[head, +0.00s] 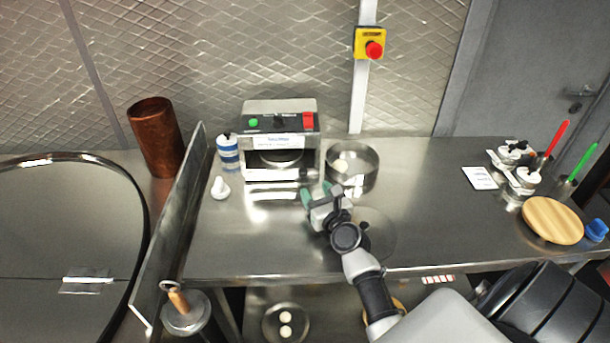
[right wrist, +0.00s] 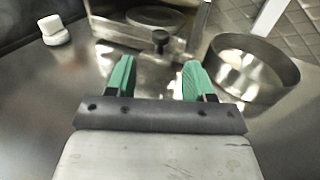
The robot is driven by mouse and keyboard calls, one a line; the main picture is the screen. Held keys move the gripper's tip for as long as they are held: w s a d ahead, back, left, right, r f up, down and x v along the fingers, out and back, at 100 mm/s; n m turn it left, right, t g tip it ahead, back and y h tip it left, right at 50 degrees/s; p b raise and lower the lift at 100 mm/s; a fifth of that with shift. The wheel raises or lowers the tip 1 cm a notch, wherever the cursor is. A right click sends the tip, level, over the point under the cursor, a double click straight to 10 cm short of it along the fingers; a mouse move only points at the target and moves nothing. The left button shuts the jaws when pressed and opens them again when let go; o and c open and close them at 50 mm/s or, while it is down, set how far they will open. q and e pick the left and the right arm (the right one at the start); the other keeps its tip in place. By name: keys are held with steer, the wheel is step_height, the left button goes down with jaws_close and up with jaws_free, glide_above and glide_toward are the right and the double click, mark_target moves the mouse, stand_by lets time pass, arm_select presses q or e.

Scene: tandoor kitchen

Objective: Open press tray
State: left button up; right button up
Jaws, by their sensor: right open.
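The press (head: 280,138) is a steel box on the counter with a green and a red button on top. Its front opening shows a round plate, the press tray (head: 280,158), inside. In the right wrist view the tray (right wrist: 157,15) shows at the top, with a dark knob (right wrist: 160,38) in front of it. My right gripper (head: 318,191) is in front of the press, a little right of its middle. In the right wrist view its green fingers (right wrist: 157,76) are apart with nothing between them, and the knob lies beyond them. My left gripper is not in view.
A round steel pan (head: 352,168) with a pale ball in it stands right of the press, close to my right gripper. A white-and-blue container (head: 228,153) and a small white object (head: 220,189) stand left. A metal panel (head: 172,235) rises farther left. The counter's middle right is clear.

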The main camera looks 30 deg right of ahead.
mark_target(305, 176)
steer(key=w, duration=0.4)
steer(key=w+d, duration=0.1)
steer(key=w, duration=0.1)
steer(key=shift+w, duration=0.35)
jaws_close()
